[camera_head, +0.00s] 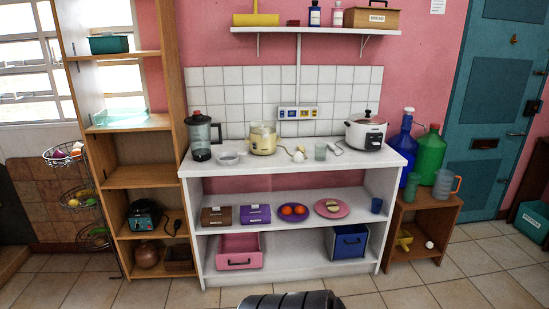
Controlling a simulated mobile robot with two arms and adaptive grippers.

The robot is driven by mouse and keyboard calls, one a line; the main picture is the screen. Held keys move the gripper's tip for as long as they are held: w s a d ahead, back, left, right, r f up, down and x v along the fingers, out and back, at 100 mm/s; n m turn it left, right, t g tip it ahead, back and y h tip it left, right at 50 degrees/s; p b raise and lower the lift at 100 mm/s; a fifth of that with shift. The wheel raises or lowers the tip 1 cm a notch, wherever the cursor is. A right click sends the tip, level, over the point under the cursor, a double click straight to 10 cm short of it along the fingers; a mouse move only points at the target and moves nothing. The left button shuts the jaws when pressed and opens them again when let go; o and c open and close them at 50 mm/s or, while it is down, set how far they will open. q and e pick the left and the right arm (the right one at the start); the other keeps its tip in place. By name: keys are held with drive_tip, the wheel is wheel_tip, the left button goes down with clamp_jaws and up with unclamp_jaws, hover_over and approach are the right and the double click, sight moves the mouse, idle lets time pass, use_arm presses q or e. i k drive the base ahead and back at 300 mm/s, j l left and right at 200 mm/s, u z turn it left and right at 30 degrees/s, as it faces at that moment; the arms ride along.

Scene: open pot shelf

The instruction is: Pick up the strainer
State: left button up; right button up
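A small grey bowl-shaped thing (228,158) sits on the white counter (330,166), between the blender and the cream-coloured appliance. It looks like the strainer, but it is too small to make out any mesh or handle clearly. Nothing is seen holding it. Neither of my grippers can be made out. A dark ribbed part, probably mine, shows at the bottom edge, well in front of the counter.
A blender (200,137) stands left of the strainer and a cream appliance (263,139) right of it. A white cooker (366,131) is farther right. A wooden shelf (140,179) adjoins the counter's left. The tiled floor (400,298) in front is clear.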

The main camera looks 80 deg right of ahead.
sight(226, 158)
drive_tip(key=z, duration=2.3)
drive_tip(key=i, duration=0.1)
